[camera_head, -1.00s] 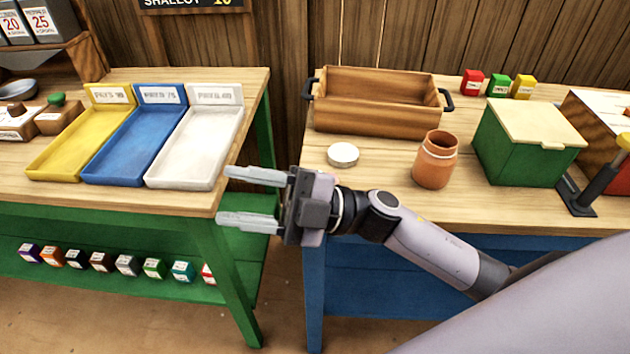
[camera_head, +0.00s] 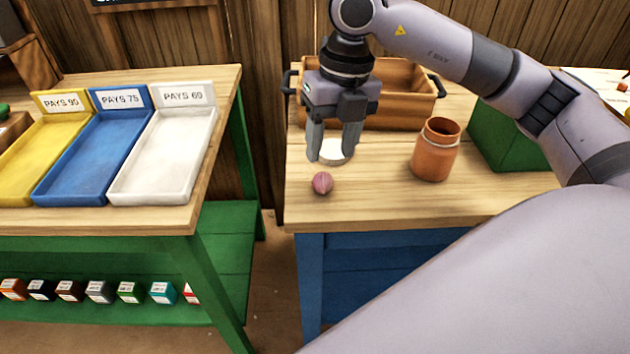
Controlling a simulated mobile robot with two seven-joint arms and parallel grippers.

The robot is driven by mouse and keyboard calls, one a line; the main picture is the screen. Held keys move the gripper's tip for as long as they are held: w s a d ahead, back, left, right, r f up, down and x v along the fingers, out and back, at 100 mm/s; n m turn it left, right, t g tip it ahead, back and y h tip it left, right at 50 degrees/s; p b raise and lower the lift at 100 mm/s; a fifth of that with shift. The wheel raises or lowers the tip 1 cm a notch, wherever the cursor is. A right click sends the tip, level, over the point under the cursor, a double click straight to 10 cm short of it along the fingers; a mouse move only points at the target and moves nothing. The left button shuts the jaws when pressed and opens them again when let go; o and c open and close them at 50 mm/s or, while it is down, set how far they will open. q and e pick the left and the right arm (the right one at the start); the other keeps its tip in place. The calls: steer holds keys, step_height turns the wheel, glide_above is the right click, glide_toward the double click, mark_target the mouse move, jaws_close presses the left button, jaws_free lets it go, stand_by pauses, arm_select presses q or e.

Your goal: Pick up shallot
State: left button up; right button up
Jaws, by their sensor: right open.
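The shallot (camera_head: 322,183) is a small pinkish-purple bulb lying on the wooden top of the blue table, near its left front edge. My right gripper (camera_head: 333,158) points downward with its two fingers apart. It is empty and appears a little above and behind the shallot. A round white disc (camera_head: 336,150) on the table shows between and behind the fingers. My left gripper is not in view.
A terracotta jar (camera_head: 437,149) stands right of the shallot. A wooden crate (camera_head: 408,84) is behind, partly hidden by my arm, as is a green box (camera_head: 500,140). White (camera_head: 162,192), blue and yellow trays sit on the left table, across a gap.

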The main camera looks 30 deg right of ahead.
mark_target(324, 175)
steer(key=shift+d+f, duration=0.1)
steer(key=shift+f, duration=0.2)
steer(key=f, duration=0.4)
steer(key=a+f, duration=0.1)
steer(key=f, duration=0.1)
steer(key=shift+w+f, duration=0.15)
steer(key=shift+w, duration=0.15)
steer(key=c, duration=0.8)
